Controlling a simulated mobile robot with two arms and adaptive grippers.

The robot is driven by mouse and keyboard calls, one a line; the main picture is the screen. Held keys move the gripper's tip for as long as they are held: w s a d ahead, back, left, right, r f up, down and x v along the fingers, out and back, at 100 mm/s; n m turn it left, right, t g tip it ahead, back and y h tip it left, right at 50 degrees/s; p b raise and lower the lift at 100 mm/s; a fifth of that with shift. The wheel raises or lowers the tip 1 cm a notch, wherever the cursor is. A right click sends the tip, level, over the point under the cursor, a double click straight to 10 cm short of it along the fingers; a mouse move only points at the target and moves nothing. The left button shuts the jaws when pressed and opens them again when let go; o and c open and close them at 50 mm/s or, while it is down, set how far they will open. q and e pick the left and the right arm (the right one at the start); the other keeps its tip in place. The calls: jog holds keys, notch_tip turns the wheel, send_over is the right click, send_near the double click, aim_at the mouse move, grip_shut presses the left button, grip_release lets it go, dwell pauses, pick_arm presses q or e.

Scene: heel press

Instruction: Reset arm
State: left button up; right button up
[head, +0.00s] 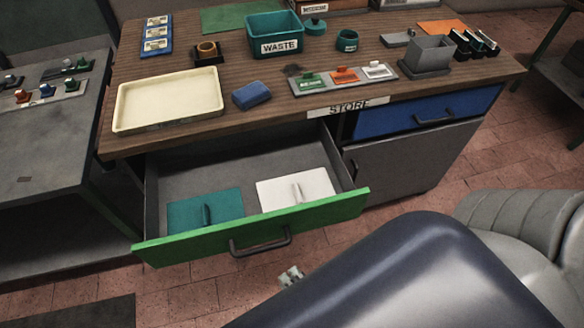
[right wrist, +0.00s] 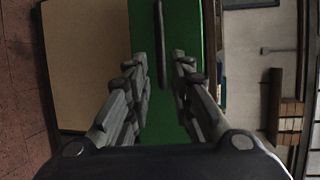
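My right arm fills the lower right of the head view. Only the tips of its right gripper (head: 291,276) show there, in front of and below the green drawer front (head: 330,212). In the right wrist view the right gripper (right wrist: 160,72) has its two fingers apart with nothing held. The black drawer handle (right wrist: 161,45) lies in line with the gap between them, and it also shows in the head view (head: 260,246), apart from the fingertips. The drawer stands open, with a teal plate (head: 182,213) and a white plate (head: 275,193) inside. My left gripper is not in view.
The wooden workbench (head: 290,112) carries a cream tray (head: 165,103), a blue block (head: 251,95), a teal WASTE bin (head: 272,30) and a grey holder (head: 430,52). A shut blue drawer (head: 400,118) is at right. A grey side table (head: 60,130) stands left. Brick floor lies in front.

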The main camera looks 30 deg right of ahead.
dwell(0.3)
notch_tip(320, 180, down, 23)
jog(key=s+d+n+g+y, duration=0.1)
jog(key=s+d+n+g, duration=0.15)
jog(key=n+g, duration=0.6)
jog(key=s+d+f+n+g+h, duration=0.1)
jog(key=s+d+f+n+g, duration=0.2)
jog(key=s+f+n, duration=0.3)
jog(key=s+d+f+n+g+h, duration=0.2)
jog(key=s+d+f+n, duration=0.3)
jog(key=f, duration=0.5)
jog(key=shift+s+d+f+n+g, duration=0.25)
jog(key=shift+s+f+n+g, duration=0.1)
jog(key=shift+s+g, duration=0.3)
jog(key=shift+s, duration=0.1)
